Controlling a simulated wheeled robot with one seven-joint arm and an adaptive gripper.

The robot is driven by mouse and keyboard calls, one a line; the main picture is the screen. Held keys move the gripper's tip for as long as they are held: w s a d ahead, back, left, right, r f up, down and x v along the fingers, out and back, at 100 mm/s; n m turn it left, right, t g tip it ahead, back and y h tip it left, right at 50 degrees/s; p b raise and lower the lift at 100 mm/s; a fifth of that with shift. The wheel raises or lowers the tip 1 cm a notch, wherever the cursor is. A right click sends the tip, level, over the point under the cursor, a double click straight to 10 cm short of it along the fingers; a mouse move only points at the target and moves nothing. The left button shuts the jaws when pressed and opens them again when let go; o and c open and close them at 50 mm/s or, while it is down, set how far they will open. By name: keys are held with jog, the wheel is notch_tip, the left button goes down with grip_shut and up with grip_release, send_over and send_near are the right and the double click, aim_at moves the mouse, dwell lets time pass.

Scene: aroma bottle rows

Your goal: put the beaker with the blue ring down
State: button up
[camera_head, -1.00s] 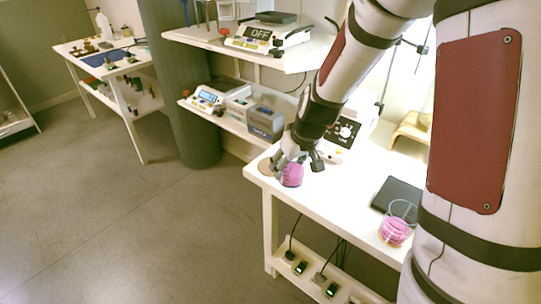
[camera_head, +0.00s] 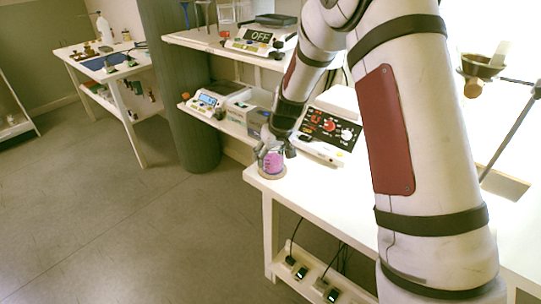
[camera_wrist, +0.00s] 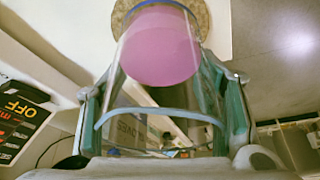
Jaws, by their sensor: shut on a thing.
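The beaker (camera_head: 271,163) holds pink liquid and is gripped near the table's left corner in the head view. In the wrist view the beaker (camera_wrist: 160,45) has a blue ring around its near rim. My gripper (camera_head: 277,146) is shut on it, with a finger on each side of the glass in the wrist view (camera_wrist: 163,88). A round cork mat (camera_wrist: 204,14) shows beyond the beaker's base, and its edge shows below the beaker in the head view (camera_head: 284,175). The beaker overlaps the mat; I cannot tell whether it touches it.
The white table (camera_head: 340,190) has a device with red and white dials (camera_head: 330,127) behind the gripper. A shelf with a scale (camera_head: 207,101) and a grey box stands to the left. The table's front edge is close to the beaker. My arm hides much of the table's right side.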

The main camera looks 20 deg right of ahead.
jog(key=shift+f, duration=0.1)
jog(key=o, duration=1.4)
jog(key=shift+c, duration=0.2)
